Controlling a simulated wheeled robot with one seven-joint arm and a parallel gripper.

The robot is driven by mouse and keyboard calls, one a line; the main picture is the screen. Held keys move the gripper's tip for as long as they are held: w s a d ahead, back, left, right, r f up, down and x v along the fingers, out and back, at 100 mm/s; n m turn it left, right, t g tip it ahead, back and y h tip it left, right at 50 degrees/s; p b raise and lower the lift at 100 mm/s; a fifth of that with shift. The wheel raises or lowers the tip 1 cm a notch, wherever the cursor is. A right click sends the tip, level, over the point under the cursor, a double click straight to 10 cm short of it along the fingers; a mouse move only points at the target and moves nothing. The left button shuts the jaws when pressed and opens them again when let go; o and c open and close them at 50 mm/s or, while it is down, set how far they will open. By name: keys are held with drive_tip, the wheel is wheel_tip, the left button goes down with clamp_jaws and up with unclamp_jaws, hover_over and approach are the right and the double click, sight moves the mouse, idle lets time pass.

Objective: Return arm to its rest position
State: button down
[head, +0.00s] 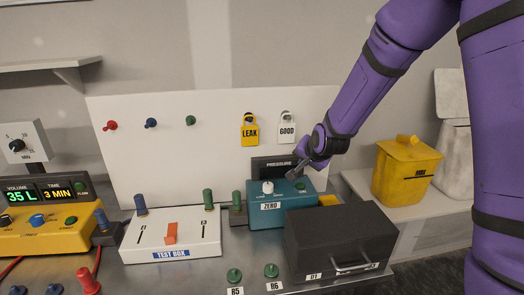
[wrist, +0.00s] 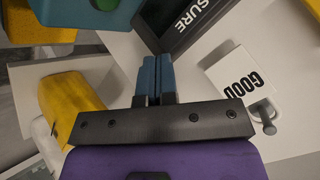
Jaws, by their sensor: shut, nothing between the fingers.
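My purple arm (head: 365,90) reaches in from the upper right in the head view. My gripper (head: 296,174) is at its end, just above the teal pressure box (head: 285,215) and in front of the dark PRESSURE display (head: 272,165). In the wrist view the two blue fingers of my gripper (wrist: 155,78) lie together with nothing between them. The wrist view also shows part of the teal box (wrist: 90,15), the display (wrist: 180,22) and the white GOOD tag (wrist: 245,82).
A black drawer box D1 (head: 335,242) stands at the bench's front right. A yellow bin (head: 405,172) is on the right. A white TEST BOX (head: 172,236) and a yellow pump unit (head: 50,228) are to the left. A yellow LEAK tag (head: 249,132) hangs on the white panel (head: 160,165).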

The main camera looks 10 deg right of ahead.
drive_tip(key=s+d+r+n+g, duration=0.1)
drive_tip(key=s+d+r+n, duration=0.1)
drive_tip(key=s+r, duration=0.65)
drive_tip(key=s+d+r+n+g, duration=0.1)
drive_tip(key=s+d+r+n, duration=0.1)
drive_tip(key=s+r, duration=0.6)
drive_tip(key=s+d+r+n+g, duration=0.1)
drive_tip(key=s+n, duration=0.1)
drive_tip(key=s, duration=0.8)
drive_tip(key=s+d+r+n+h, duration=0.1)
drive_tip(key=s, duration=0.9)
drive_tip(key=shift+s+d+r+n+g, duration=0.15)
drive_tip(key=shift+s+r+n+g, duration=0.2)
drive_tip(key=shift+n+g, duration=0.05)
